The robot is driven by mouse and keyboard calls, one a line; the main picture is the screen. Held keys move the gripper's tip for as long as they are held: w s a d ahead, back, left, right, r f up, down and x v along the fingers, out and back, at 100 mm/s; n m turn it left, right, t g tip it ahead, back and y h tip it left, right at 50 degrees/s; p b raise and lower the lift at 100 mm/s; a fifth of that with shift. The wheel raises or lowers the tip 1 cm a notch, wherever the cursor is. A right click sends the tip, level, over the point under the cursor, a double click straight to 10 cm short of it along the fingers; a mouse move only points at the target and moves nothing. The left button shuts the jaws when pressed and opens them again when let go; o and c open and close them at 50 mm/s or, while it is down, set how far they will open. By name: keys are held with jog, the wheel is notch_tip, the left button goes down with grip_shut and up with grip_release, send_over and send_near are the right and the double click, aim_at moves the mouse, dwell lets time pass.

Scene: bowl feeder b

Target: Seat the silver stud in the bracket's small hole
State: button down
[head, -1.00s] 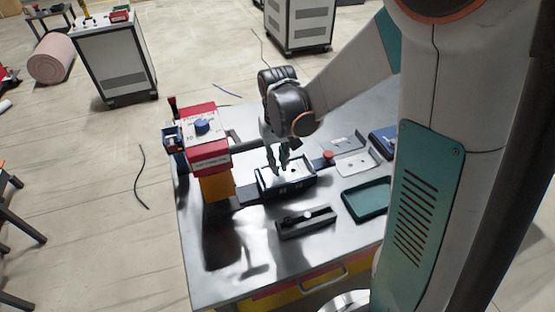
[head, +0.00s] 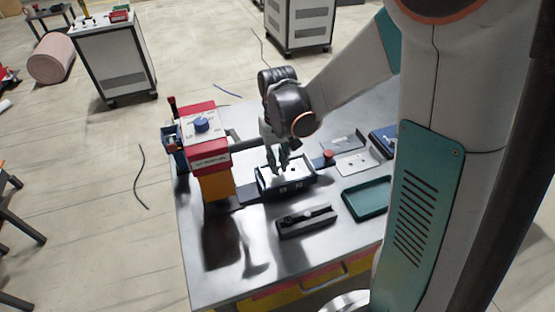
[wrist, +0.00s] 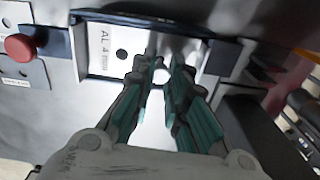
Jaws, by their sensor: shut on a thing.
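My gripper (head: 277,168) is over the dark blue fixture (head: 314,184) on the metal table. In the wrist view, the fingertips (wrist: 165,72) are close together on a small pale round thing (wrist: 162,76), which looks like the silver stud. The fingers hide most of it. Just beyond and below them is a white plate (wrist: 105,66) marked "AL 4 mm", which appears to be the bracket, lying in the fixture. A dark round hole (wrist: 122,54) shows in it, left of the fingertips. I cannot tell whether the stud touches the plate.
A red and white machine (head: 208,160) on a yellow post stands left of the fixture. A black slotted block (head: 305,222) lies in front, and a green tray (head: 366,212) to the right. A red knob (wrist: 20,47) sits beside the fixture. The table's front left is clear.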

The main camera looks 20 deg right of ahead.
jog(key=shift+f+b, duration=1.15)
jog(key=shift+f, duration=0.35)
jog(key=c, duration=1.5)
grip_release()
jog(key=shift+r, duration=0.15)
notch_tip(320, 180, up, 12)
jog(key=shift+f, duration=0.1)
